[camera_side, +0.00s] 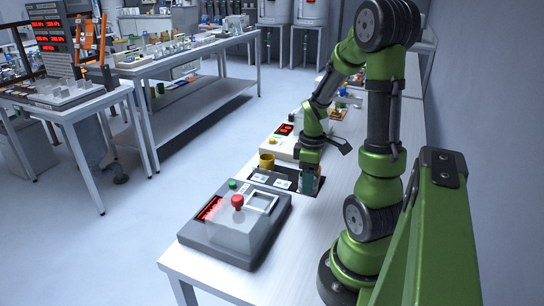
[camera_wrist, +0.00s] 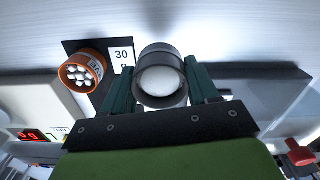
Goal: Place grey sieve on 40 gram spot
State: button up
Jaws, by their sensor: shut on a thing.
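The grey sieve (camera_wrist: 160,50), a round dark-grey cup with white contents, is between the two green fingers of my gripper (camera_wrist: 161,78) in the wrist view. My gripper is shut on it. In the side view my gripper (camera_side: 309,186) is low at the right end of a dark mat (camera_side: 272,172), and the sieve is too small to make out there. The mat bears white labels (camera_side: 282,184). In the wrist view one label (camera_wrist: 122,57) reads 30 g. I cannot read a 40 gram label in either view.
An orange cup (camera_wrist: 66,76) with white pieces stands beside the 30 g label. A yellow cup (camera_side: 267,159) stands at the mat's left end. A grey machine (camera_side: 255,240) with a red button is in front of the mat; a pale machine (camera_side: 277,148) with a red display is behind.

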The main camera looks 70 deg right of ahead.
jog(key=w+d, duration=0.3)
jog(key=d, duration=0.1)
jog(key=w+d+f, duration=0.1)
jog(key=w+d, duration=0.6)
jog(key=d, duration=0.1)
jog(key=shift+w+d+f, duration=0.15)
jog(key=shift+w+f, duration=0.05)
jog(key=shift+f, duration=1.95)
jog(key=shift+f, duration=0.15)
jog(key=o, duration=1.1)
